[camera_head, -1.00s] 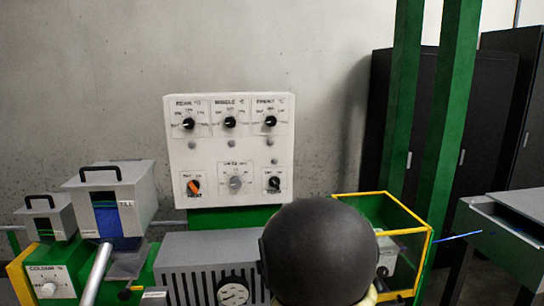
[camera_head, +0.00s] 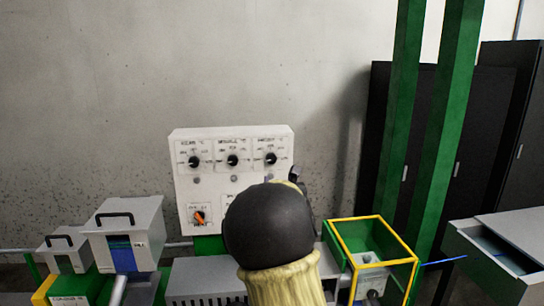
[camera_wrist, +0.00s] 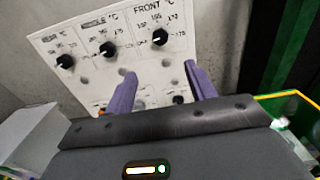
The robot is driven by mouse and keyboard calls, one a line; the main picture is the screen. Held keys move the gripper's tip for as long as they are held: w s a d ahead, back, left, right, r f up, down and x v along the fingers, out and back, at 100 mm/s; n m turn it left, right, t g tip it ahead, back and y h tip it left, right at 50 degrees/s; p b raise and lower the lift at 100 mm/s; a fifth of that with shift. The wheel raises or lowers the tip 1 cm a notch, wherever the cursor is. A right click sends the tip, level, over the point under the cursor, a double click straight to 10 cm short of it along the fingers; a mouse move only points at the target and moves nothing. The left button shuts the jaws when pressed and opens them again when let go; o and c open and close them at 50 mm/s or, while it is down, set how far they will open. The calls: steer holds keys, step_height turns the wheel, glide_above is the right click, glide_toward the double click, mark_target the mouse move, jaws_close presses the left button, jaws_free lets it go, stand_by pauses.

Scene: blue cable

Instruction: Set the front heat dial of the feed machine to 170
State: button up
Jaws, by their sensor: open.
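The white control panel (camera_head: 183,183) carries a row of three black dials. The front heat dial (camera_head: 270,159) is the rightmost of them, under the label FRONT °C. In the wrist view the front dial (camera_wrist: 160,37) is clear of my fingers, with small numbers around it; its exact setting is too small to read surely. My gripper (camera_wrist: 162,82) is open, its two purple fingers apart and empty, just below the dial in that picture. In the head view my dark wrist hides most of the gripper and the panel's lower right.
The middle dial (camera_head: 232,160) and rear dial (camera_head: 194,162) are close to the left. An orange switch (camera_head: 199,217) is at the panel's lower left. A yellow-edged guard box (camera_head: 418,262) and green posts (camera_head: 452,130) stand to the right. Grey hoppers (camera_head: 124,216) are at the left.

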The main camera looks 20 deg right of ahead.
steer(key=shift+w, duration=0.1)
steer(key=p, duration=0.8)
glide_toward(271, 160)
steer(key=x, duration=0.8)
steer(key=shift+d+r, duration=0.1)
steer(key=shift+d, duration=0.05)
steer(key=shift+w+d+p, duration=0.2)
steer(key=shift+w+p, duration=0.3)
steer(key=shift+w, duration=0.2)
steer(key=c, duration=1)
